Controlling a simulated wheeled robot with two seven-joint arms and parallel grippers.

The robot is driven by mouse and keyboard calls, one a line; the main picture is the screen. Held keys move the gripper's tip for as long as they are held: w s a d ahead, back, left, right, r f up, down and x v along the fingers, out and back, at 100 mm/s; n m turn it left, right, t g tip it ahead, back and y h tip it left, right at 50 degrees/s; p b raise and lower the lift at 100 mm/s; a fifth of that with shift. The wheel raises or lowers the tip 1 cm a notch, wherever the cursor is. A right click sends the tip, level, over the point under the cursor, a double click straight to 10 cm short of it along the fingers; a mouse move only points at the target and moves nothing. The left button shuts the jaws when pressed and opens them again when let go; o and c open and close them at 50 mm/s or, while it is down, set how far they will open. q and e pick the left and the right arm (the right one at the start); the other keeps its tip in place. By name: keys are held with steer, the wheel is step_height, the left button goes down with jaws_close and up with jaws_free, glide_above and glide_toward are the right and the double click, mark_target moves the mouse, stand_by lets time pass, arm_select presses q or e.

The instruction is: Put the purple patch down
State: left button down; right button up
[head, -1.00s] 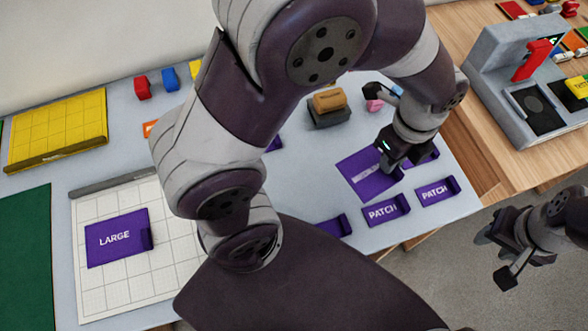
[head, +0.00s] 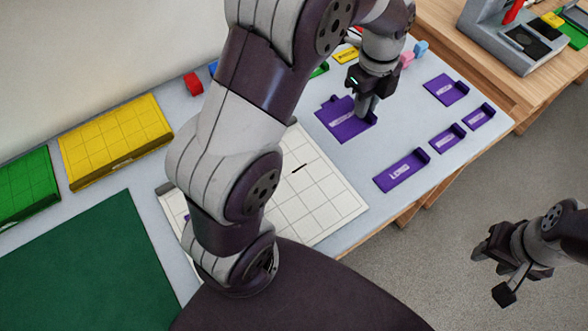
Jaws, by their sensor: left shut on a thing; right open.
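My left gripper (head: 367,108) is pointed down, low over a purple labelled pad (head: 340,122) on the pale table. Its fingers are shut, and the patch between them is hard to tell from the purple below. I cannot tell whether it touches the pad. Other purple pads with raised ends lie to the right: one at the back (head: 441,88), a long one in front (head: 393,178), and two small ones (head: 445,141) (head: 477,119). My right gripper (head: 500,268) is open and empty, off the table's front edge above the floor.
A white gridded mat (head: 320,200) lies partly behind my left arm. A dark green mat (head: 90,255), a yellow gridded block (head: 115,135) and a green one (head: 25,188) are at left. A grey machine (head: 490,40) stands on the wooden table at back right.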

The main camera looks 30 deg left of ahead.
arm_select(q)
glide_above(317, 164)
step_height(317, 164, down, 6)
steer(key=shift+w+f, duration=0.15)
steer(key=f, duration=0.3)
steer(key=shift+s+f, duration=0.2)
steer(key=shift+f, duration=0.2)
steer(key=shift+w+f, duration=0.1)
steer(key=shift+f, duration=0.2)
steer(key=shift+f, duration=0.15)
steer(key=c, duration=1.1)
jaws_free()
steer(key=shift+c, duration=0.2)
